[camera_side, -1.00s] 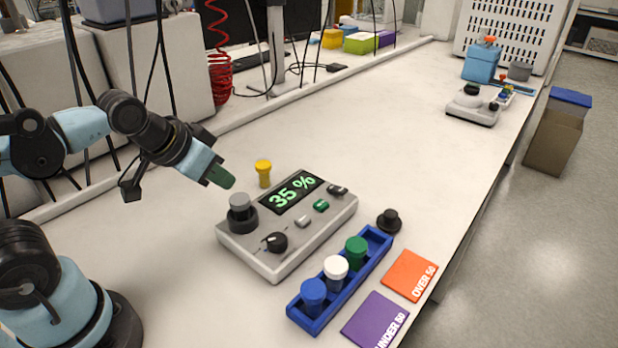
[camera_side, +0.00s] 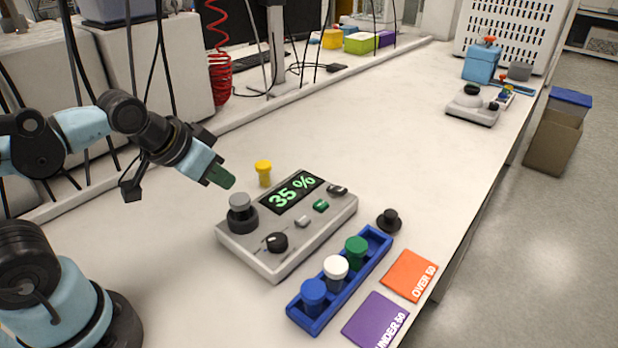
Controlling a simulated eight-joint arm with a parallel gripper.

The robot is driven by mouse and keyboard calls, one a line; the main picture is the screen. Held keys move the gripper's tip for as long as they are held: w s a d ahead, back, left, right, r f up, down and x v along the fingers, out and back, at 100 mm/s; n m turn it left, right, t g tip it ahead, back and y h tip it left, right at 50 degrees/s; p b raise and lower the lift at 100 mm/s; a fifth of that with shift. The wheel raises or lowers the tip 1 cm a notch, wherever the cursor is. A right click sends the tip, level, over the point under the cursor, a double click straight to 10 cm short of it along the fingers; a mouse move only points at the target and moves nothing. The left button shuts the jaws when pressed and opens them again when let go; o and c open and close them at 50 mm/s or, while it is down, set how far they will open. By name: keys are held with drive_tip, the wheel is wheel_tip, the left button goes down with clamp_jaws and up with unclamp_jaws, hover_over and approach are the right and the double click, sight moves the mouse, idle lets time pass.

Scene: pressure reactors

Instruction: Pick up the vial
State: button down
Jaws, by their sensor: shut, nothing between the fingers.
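My gripper (camera_side: 221,177) hangs above the table at the left, with dark green fingertips shut and empty. A yellow-capped vial (camera_side: 264,173) stands upright on the table, a little right of my fingertips and apart from them. A blue rack (camera_side: 374,262) holds a blue-capped vial (camera_side: 313,294), a white-capped vial (camera_side: 335,268) and a green-capped vial (camera_side: 356,251). A grey-capped vial (camera_side: 240,205) sits in the round dark socket of the grey reactor (camera_side: 262,260). The reactor's display reads 35 %. The frames do not show which vial is meant.
A black knobbed piece (camera_side: 389,220) stands beside the rack. An orange card (camera_side: 410,275) marked OVER 50 and a purple card (camera_side: 374,322), marked UNDER 50, lie near the table's right edge. A second device (camera_side: 473,107) stands far back. The middle of the table is clear.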

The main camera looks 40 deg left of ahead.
sight(239, 198)
idle(0.4)
drive_tip(key=c, duration=0.6)
unclamp_jaws()
wheel_tip(239, 198, up, 5)
drive_tip(key=d+n+g, duration=0.1)
drive_tip(key=g, duration=0.4)
drive_tip(key=shift+n, duration=0.3)
drive_tip(key=f, duration=0.3)
drive_tip(key=w+f, duration=0.1)
drive_tip(key=f, duration=0.2)
drive_tip(key=shift+w+d+f, duration=0.1)
drive_tip(key=shift+w+f, duration=0.05)
drive_tip(key=shift+w+a+f, duration=0.1)
drive_tip(key=shift+w+f, duration=0.2)
drive_tip(key=shift+f, duration=0.6)
drive_tip(key=shift+w+a+f, duration=0.1)
drive_tip(key=shift+w+f, duration=0.15)
drive_tip(key=shift+f, duration=0.65)
drive_tip(key=shift+w+f, duration=0.1)
drive_tip(key=shift+f, duration=0.65)
